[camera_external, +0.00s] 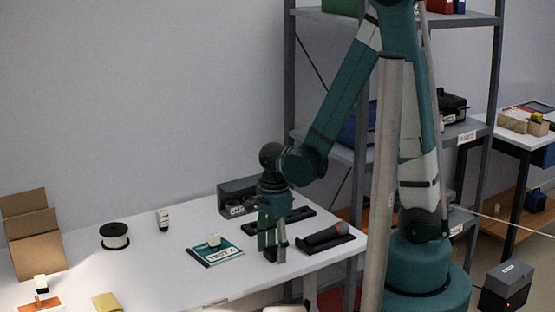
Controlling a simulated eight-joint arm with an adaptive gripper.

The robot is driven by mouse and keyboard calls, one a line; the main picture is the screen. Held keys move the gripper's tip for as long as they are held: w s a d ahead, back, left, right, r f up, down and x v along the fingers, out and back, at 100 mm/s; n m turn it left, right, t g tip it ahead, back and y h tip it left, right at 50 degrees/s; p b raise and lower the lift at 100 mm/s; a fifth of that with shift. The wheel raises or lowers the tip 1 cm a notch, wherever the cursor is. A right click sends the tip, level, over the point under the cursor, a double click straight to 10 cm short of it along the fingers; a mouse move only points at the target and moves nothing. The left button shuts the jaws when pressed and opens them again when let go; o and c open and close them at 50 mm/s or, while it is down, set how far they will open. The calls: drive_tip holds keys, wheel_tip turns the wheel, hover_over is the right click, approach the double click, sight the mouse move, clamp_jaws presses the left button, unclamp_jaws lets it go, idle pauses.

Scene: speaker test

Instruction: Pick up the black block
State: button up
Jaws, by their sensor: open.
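My gripper (273,250) points straight down, low over the white table near its front right part. Its fingers are open. A small dark shape (270,254) shows between and beside the fingertips. It may be the black block, but the fingers cover part of it and I cannot tell if they touch it. A long flat black piece (297,218) lies behind the gripper and is partly hidden by it.
A black tray (343,244) with a microphone-like object (323,236) lies right of the gripper. A teal-covered booklet (223,256) with a small white item lies left. A dark grey box (235,197) stands behind.

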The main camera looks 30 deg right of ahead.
sight(274, 250)
drive_tip(key=c, duration=1)
drive_tip(key=shift+r, duration=0.1)
drive_tip(key=shift+r+p, duration=1.75)
drive_tip(key=shift+r, duration=3.15)
